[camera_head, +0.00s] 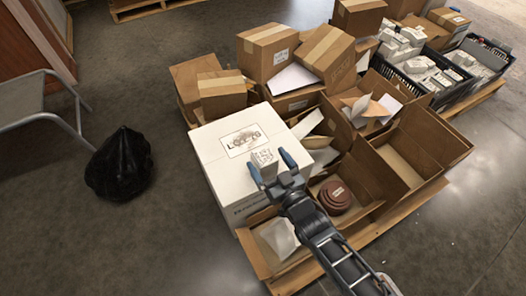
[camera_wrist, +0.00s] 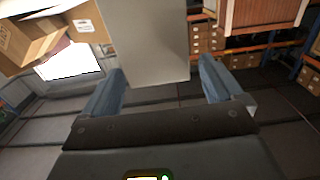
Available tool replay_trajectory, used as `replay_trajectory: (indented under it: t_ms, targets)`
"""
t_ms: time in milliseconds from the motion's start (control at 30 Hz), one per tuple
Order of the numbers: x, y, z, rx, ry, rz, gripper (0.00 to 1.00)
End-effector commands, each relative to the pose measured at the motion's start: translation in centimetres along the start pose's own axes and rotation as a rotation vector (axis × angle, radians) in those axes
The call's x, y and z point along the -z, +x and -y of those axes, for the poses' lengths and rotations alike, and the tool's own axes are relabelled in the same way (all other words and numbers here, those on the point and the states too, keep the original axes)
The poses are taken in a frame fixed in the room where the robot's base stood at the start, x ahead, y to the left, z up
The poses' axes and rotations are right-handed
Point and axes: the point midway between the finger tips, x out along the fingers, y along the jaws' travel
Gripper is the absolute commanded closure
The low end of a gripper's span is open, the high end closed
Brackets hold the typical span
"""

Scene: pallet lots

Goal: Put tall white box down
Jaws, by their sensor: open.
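The tall white box (camera_head: 264,157), small with print on its end, shows between the fingertips of my gripper (camera_head: 269,167) in the head view. It overlaps the right part of the large white carton's top; whether it rests there I cannot tell. In the wrist view the tall white box (camera_wrist: 147,42) is a plain pale block just ahead of my gripper (camera_wrist: 160,85). The fingers are open around its near end. A gap shows on the right finger's side; the left finger looks close to it, contact unclear. Its far end is cut off.
The large white carton (camera_head: 235,165) stands on the pallet's left side. Open brown cartons (camera_head: 405,150) lie to the right, one with brown round items (camera_head: 335,197). Dark crates (camera_head: 425,75) of white boxes stand at the back. A black bag (camera_head: 120,165) lies on the floor at left.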

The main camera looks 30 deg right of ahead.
Motion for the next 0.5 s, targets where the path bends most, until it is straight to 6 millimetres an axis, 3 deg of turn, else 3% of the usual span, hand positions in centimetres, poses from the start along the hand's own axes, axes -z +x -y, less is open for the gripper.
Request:
replay_trajectory:
  t_ms: [200, 500]
  targets:
    - [0.0, -4.7, 0.0, 0.0, 0.0, 0.002, 0.06]
    - [0.0, -7.6, 0.0, 0.0, 0.001, 0.0, 0.06]
